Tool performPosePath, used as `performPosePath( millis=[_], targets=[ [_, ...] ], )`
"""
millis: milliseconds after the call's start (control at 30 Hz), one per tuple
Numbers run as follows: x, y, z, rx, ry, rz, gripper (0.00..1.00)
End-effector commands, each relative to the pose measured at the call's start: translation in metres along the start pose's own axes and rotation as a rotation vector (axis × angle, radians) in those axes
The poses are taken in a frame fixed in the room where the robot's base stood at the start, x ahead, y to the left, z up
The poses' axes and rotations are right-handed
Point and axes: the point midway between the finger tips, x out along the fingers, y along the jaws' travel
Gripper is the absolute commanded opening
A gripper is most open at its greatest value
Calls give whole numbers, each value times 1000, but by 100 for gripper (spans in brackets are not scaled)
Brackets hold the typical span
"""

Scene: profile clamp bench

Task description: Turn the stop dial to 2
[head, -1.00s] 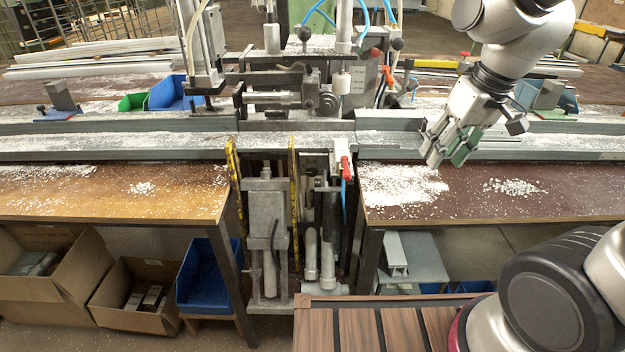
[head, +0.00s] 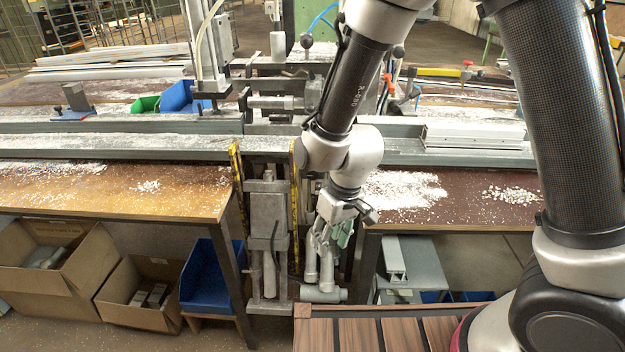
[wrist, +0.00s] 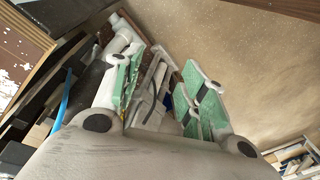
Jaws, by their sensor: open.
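No numbered stop dial can be made out in either view. My arm covers much of the clamp machine's middle in the head view, including the round metal knob area. My gripper (head: 330,238) is low in front of the bench's centre gap, pointing down beside the grey vertical cylinders (head: 268,225). In the wrist view my gripper (wrist: 162,85) shows two green-padded fingers spread apart with nothing held between them. Pale pipe-like parts and a blue hose (wrist: 62,100) lie beyond the left finger.
A brown table (head: 110,190) with white chips is left of the gap, a dark red one (head: 460,205) right. White profiles (head: 470,135) lie on the right rail. Cardboard boxes (head: 50,260) and a blue bin (head: 208,275) stand below left. Yellow-edged strips (head: 238,185) flank the gap.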

Motion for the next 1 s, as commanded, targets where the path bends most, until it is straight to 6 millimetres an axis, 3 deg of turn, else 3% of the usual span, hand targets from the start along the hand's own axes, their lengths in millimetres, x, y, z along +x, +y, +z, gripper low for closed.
performPosePath(
  millis=[33, 200, 300, 400, 533, 700, 867, 1000],
  targets=[
    [18, -5, -16, -20, 58, 15, 42],
    [50, -2, -90, -97, 377, 149, 42],
    [59, 10, -128, -152, 571, 313, 42],
    [55, 24, -150, -212, 731, 519, 42],
    [37, 39, -158, -283, 872, 797, 42],
    [12, 44, -150, -352, 959, 1078, 42],
    [-2, 44, -142, -383, 989, 1222, 42],
    [-6, 50, -148, -385, 995, 1247, 42]
  ],
)
